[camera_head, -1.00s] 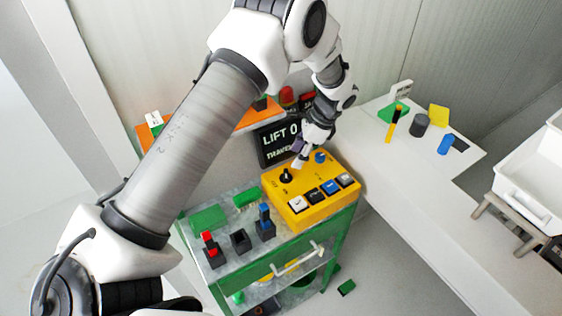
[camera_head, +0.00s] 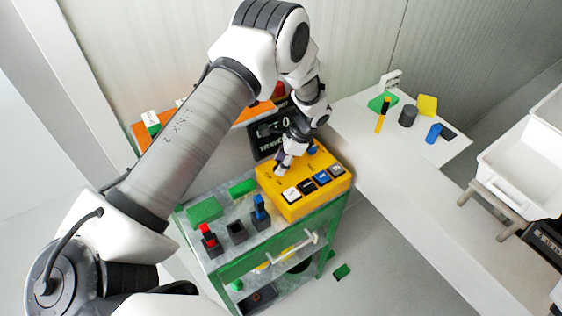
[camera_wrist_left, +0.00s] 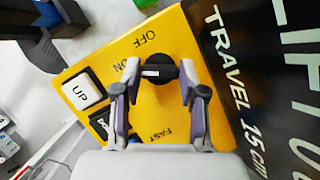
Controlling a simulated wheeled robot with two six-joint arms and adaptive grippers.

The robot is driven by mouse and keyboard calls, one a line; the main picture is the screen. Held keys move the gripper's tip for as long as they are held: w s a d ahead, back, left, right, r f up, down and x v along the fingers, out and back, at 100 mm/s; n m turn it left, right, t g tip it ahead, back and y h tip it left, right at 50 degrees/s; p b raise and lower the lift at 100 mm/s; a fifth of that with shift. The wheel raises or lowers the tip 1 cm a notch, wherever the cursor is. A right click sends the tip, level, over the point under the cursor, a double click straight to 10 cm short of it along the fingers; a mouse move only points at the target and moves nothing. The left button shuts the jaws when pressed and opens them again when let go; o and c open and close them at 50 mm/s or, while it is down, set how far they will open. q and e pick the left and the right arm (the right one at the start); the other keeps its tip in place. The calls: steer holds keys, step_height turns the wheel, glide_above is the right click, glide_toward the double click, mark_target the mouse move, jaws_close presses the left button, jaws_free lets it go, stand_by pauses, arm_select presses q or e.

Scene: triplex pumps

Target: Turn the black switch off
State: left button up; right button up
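The yellow control box (camera_head: 318,203) stands on the green cart. Its black switch (camera_wrist_left: 159,73) is a round knob with a white mark, seen in the left wrist view between the OFF/ON lettering and the FAST lettering. My left gripper (camera_wrist_left: 158,70) is open, with one finger on each side of the knob. The fingertips are close to the knob; contact is not clear. In the head view my left gripper (camera_head: 281,168) is over the box's left part and hides the knob. My right gripper is not in view.
White UP button (camera_wrist_left: 84,90) and other buttons lie beside the knob. A black LIFT/TRAVEL sign (camera_head: 266,144) stands close behind the box. Red and blue joystick-like parts (camera_head: 259,212) stand on the cart's left. A white table (camera_head: 350,118) is at right.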

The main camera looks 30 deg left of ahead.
arm_select(q)
steer(key=shift+s+f+m, duration=0.1)
steer(key=shift+m, duration=0.3)
steer(key=m+t+b, duration=0.1)
steer(key=m, duration=0.1)
steer(key=shift+s+f+m+y, duration=0.1)
steer(key=shift+m+y, duration=0.2)
steer(key=m+t+b, duration=0.1)
steer(key=m, duration=0.1)
steer(key=shift+d+m, duration=0.1)
steer(key=shift+m, duration=0.3)
steer(key=m+t+b, duration=0.1)
steer(key=m+b, duration=0.2)
steer(key=shift+s+f, duration=0.15)
steer(key=shift+m+t+b, duration=0.6)
steer(key=shift+m+b, duration=0.45)
steer(key=shift+m, duration=0.45)
steer(key=shift+r, duration=0.2)
steer(key=o, duration=0.9)
steer(key=shift+c, duration=0.2)
